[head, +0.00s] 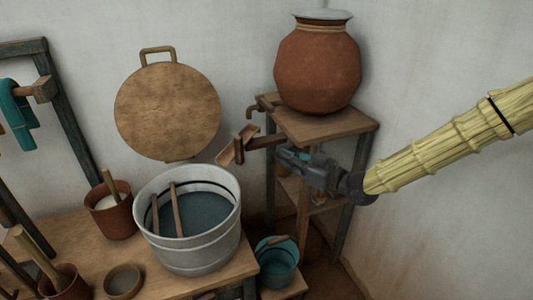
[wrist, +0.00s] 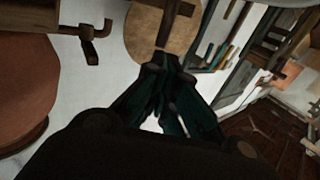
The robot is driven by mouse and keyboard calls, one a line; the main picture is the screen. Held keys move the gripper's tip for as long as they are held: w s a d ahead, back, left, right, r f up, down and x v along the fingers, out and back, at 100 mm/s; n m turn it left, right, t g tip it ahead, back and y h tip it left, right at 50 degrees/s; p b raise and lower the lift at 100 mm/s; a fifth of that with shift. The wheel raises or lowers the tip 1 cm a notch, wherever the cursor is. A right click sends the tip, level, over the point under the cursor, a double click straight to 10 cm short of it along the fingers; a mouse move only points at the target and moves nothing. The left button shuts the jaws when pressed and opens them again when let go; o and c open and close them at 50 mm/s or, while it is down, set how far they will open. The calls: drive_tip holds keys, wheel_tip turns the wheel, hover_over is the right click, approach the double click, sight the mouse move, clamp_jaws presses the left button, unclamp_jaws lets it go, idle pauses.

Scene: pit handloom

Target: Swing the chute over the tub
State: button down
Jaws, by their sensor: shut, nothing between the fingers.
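The chute (head: 236,147) is a short wooden trough on a dark wooden arm (head: 264,142) by the stand in the head view. It appears above and right of the tub's back rim. The tub (head: 207,258) is a grey metal vessel of dark bluish liquid, with wooden sticks inside, on the low table. My gripper (head: 284,155) is shut and empty, its tips just right of and below the chute's arm. In the wrist view, the shut fingers (wrist: 163,62) point at a dark bar (wrist: 170,20), probably the chute's arm; I cannot tell whether they touch.
A clay pot (head: 317,70) stands on the wooden stand (head: 325,130), with a tap (head: 260,106) at its left edge. A round wooden board (head: 167,108) is against the wall. A teal bucket (head: 278,265) stands low, right of the table (head: 90,260).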

drive_tip(key=p+x, duration=0.1)
drive_tip(key=x, duration=1.2)
drive_tip(key=shift+a, duration=0.25)
drive_tip(key=shift+w+f, duration=0.1)
drive_tip(key=shift+f, duration=0.05)
